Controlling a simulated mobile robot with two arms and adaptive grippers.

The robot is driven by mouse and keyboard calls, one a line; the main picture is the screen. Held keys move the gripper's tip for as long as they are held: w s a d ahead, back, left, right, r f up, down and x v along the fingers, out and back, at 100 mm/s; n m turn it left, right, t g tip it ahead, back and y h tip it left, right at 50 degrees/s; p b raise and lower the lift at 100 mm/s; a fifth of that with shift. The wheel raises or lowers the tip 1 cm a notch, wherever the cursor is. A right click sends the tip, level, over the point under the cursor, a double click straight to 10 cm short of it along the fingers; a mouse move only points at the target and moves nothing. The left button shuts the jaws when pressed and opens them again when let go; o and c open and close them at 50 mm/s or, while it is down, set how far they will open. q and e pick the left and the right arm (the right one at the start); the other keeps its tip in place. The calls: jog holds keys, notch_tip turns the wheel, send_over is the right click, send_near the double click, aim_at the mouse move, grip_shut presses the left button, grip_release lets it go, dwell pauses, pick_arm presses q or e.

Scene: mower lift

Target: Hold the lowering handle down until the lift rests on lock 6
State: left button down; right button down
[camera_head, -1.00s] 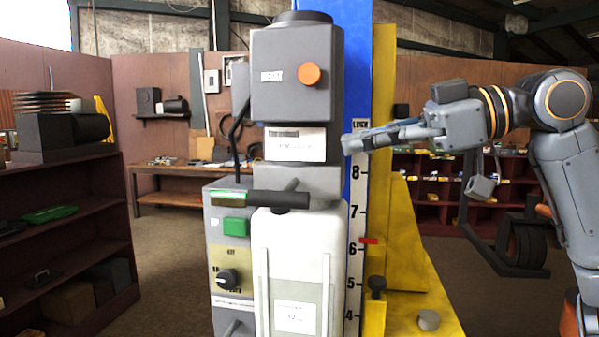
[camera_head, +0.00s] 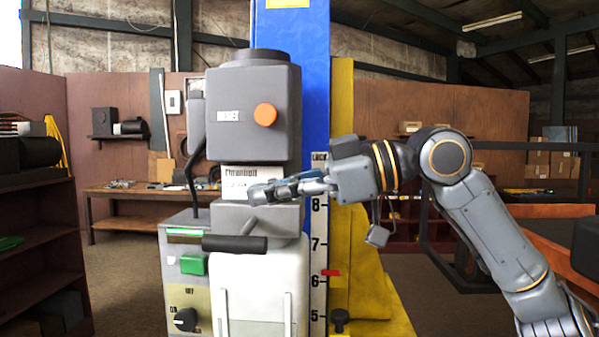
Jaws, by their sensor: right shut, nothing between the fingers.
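The lowering handle, a black cylindrical grip (camera_head: 235,244), juts level from the front of the grey lift power unit (camera_head: 285,110). My right gripper (camera_head: 256,194) is shut and empty, its fingers pointing left. It is in front of the white label, above the handle and apart from it. The lock scale (camera_head: 319,245) runs down beside the blue column (camera_head: 300,60). The red pointer (camera_head: 330,273) sits slightly above the 6 mark, between 6 and 7. My left gripper is not in view.
An orange button (camera_head: 265,117) is on the power unit. A control box with a green button (camera_head: 193,264) and black knob (camera_head: 185,319) stands to its left. A black knob (camera_head: 339,319) is by the yellow upright (camera_head: 365,285). Shelves (camera_head: 40,255) stand at left.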

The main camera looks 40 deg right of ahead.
aim_at(251, 238)
jog(key=w+f, duration=0.1)
jog(key=a+f, duration=0.1)
jog(key=w+f+b, duration=0.1)
jog(key=shift+w+a, duration=0.25)
jog(key=shift+w, duration=0.05)
jog(key=shift+w+d+f+b, duration=0.1)
jog(key=shift+d+f+b, duration=0.1)
jog(key=shift+f+b, duration=0.7)
